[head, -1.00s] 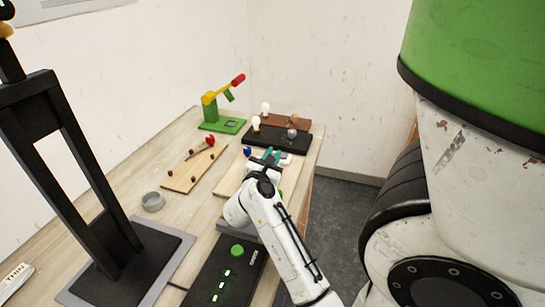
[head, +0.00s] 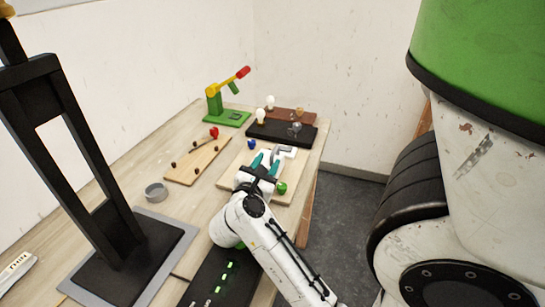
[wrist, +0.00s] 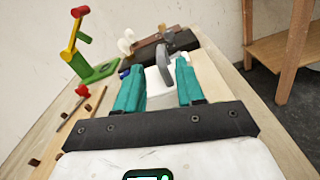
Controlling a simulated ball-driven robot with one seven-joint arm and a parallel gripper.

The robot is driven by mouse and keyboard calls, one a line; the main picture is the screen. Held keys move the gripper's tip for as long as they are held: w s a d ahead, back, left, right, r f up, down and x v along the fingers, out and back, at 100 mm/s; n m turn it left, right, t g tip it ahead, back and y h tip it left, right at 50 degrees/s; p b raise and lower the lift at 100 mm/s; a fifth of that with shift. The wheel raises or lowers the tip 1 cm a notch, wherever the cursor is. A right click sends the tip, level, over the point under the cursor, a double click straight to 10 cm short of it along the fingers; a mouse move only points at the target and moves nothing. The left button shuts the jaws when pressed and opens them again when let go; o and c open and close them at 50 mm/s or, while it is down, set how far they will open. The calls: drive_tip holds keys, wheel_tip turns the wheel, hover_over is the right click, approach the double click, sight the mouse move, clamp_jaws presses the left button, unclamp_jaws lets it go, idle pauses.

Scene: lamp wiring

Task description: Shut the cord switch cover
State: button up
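On a pale wooden board (head: 232,177) sits a small white and grey fitting (head: 285,150), which looks like the cord switch. In the wrist view a grey curved piece (wrist: 164,62) stands raised above a white body (wrist: 154,78). This looks like the cover, standing open. My gripper (head: 268,158) is over the board, on the near side of the fitting. In the wrist view its teal fingers (wrist: 160,66) are apart with nothing held. The grey piece shows between and beyond the fingertips. I cannot tell whether they touch it.
A blue knob (head: 251,144) and a green knob (head: 282,187) are on the same board. Behind it stand a black bulb board (head: 270,132) and a green stand with a yellow and red lever (head: 214,104). A pegged board (head: 184,172) and grey cup (head: 156,192) lie left.

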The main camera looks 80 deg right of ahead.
drive_tip(key=shift+v, duration=1.75)
